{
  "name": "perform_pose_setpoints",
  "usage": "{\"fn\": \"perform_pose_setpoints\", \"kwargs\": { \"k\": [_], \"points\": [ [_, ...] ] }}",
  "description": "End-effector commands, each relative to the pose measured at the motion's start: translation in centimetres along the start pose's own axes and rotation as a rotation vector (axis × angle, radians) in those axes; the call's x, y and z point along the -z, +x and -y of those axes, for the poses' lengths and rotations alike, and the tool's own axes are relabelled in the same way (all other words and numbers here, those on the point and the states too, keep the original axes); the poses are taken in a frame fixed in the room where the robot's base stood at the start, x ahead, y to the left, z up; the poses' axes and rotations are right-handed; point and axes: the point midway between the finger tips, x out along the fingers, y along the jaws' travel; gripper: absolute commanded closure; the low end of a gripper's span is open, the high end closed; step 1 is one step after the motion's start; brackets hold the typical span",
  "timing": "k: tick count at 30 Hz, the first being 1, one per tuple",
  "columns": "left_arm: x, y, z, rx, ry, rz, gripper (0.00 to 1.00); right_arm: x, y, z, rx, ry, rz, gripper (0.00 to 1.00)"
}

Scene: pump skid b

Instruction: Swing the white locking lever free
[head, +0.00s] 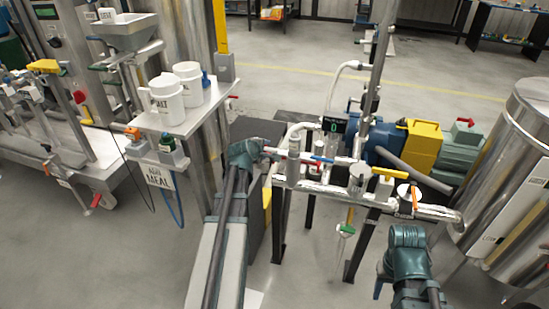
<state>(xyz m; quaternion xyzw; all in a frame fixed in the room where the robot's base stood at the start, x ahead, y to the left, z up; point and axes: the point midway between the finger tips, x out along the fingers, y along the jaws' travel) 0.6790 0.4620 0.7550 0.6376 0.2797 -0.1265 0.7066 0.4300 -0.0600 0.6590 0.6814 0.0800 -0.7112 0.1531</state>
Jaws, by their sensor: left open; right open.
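A white lever (344,160) appears to lie along the top of the steel pipe manifold (322,183), near a blue handle (320,158). It is small, and I cannot tell whether its lock is engaged. My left gripper (271,154) is open at the left end of the manifold, left of the blue handle and apart from the white lever. Its fingers are small and hard to make out. My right gripper (381,279) is open and low, in front of the manifold's right part, partly hidden by its own wrist.
A yellow handle (388,173), an orange handle (414,197) and a hanging green handle (346,230) are on the manifold. A small display (333,126) stands above it. A steel tank (515,190) stands at right, a shelf with white tubs (167,100) at left.

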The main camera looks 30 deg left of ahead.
Motion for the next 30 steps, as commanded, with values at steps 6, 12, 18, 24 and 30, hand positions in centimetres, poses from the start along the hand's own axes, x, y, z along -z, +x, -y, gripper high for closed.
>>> {"fn": "perform_pose_setpoints", "kwargs": {
  "k": [6,12,18,24,30],
  "points": [
    [-0.1,-2.0,-0.1,0.000,0.000,0.000,0.52,-0.1,-1.2,-0.1,0.000,0.000,0.000,0.50],
    [-0.1,-3.5,-0.1,0.000,-0.001,0.001,0.52,-0.1,-2.0,-0.2,0.000,0.000,0.000,0.50],
    [0.0,-5.0,-0.1,0.000,0.000,0.000,0.52,-0.2,-2.9,-0.3,0.000,0.000,0.000,0.50],
    [0.0,-6.6,-0.1,0.000,0.000,0.000,0.52,-0.2,-3.7,-0.4,0.000,0.000,0.000,0.50],
    [0.0,-7.5,-0.1,0.000,-0.001,0.001,0.52,-0.2,-4.2,-0.4,0.000,0.000,0.000,0.50]
  ]
}}
